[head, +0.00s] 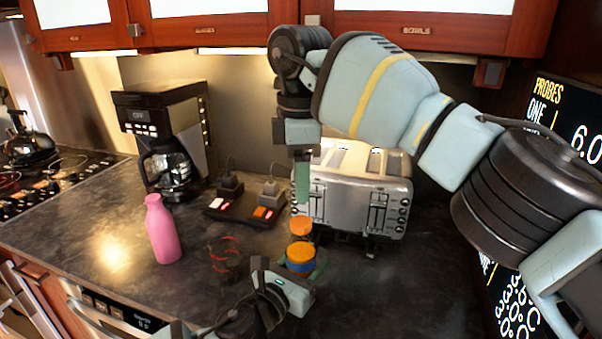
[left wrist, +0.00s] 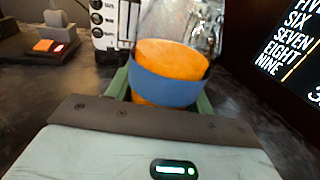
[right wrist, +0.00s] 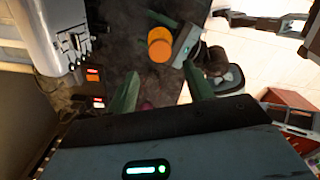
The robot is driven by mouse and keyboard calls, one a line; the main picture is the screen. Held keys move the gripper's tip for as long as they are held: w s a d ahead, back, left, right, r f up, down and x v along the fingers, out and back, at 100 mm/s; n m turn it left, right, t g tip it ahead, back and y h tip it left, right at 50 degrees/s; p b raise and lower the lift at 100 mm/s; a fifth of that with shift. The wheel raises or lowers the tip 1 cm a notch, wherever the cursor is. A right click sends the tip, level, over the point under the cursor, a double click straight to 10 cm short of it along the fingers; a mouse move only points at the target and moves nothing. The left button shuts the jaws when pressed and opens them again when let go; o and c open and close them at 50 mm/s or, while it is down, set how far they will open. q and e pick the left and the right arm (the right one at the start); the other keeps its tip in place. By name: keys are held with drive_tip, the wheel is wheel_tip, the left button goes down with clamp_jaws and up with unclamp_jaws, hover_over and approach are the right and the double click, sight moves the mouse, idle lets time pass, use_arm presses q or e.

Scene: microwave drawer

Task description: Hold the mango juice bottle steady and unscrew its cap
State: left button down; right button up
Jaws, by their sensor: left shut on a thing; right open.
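The mango juice bottle (head: 300,266) stands upright on the dark counter, with orange juice, a blue band and a clear upper part. Its orange cap (head: 301,225) is on top. In the left wrist view, the bottle (left wrist: 165,90) sits between the green fingers, and the cap is out of frame. My left gripper (head: 292,274) is shut on the bottle's lower body. My right gripper (head: 302,188) is open and empty, pointing down above the cap and apart from it. The right wrist view shows the cap (right wrist: 160,36) beyond the spread fingers.
A silver toaster (head: 355,205) stands close behind the bottle. A pink bottle (head: 162,230) and a red coiled rack (head: 223,255) are to the left. A dark switch block (head: 235,212) and a coffee maker (head: 165,130) stand further back. The counter right of the bottle is clear.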

sight(301, 221)
drive_tip(key=shift+f, duration=3.9)
drive_tip(key=shift+c, duration=0.2)
